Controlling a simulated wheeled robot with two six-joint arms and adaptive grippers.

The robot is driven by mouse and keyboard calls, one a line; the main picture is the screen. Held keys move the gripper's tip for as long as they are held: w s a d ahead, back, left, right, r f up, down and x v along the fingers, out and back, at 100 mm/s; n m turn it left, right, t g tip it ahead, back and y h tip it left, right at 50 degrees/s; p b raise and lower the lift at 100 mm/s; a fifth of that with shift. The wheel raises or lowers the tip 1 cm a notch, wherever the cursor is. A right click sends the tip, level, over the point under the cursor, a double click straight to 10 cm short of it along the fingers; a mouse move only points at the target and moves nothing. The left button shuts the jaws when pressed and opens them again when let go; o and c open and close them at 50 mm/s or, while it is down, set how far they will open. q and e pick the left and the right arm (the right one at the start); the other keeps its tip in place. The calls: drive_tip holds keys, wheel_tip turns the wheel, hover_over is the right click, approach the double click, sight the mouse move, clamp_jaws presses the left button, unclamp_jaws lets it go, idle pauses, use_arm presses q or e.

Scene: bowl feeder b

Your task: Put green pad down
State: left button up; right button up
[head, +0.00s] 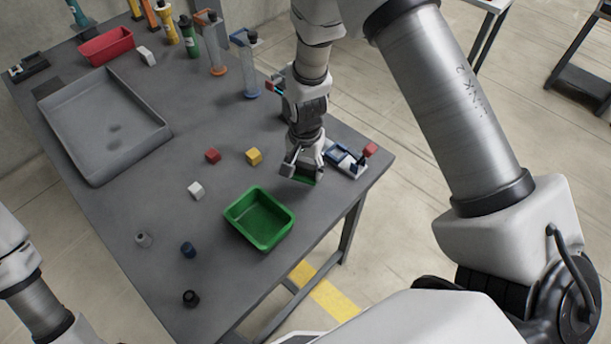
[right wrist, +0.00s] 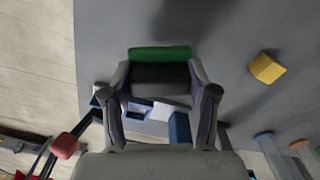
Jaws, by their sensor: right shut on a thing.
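The green pad (right wrist: 160,54) is a green strip on a dark grey block. It is between the fingers of my right gripper (right wrist: 162,88), which is shut on it. In the head view my right gripper (head: 303,170) points down near the table's right edge, and a bit of the green pad (head: 305,180) shows under its fingers. Shadows lie on the table by it; I cannot tell whether the pad touches the table. My left gripper is out of view; only part of my left arm shows at the lower left.
A green bin (head: 232,213) stands in front of the gripper. A blue-and-white fixture (head: 345,160) with a red block (head: 370,150) is close on its right. Yellow (head: 254,156), red (head: 213,155) and white (head: 196,190) blocks lie left. A grey tray (head: 78,165) is farther left.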

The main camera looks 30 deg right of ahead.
sight(306, 186)
drive_tip(key=f, duration=0.5)
drive_tip(key=shift+w+d+p, duration=0.2)
drive_tip(key=shift+d+p, duration=0.1)
drive_tip(key=shift+s+a+r, duration=0.1)
drive_tip(key=shift+a+r, duration=0.05)
drive_tip(key=o, duration=1.2)
drive_tip(key=shift+o, duration=1.2)
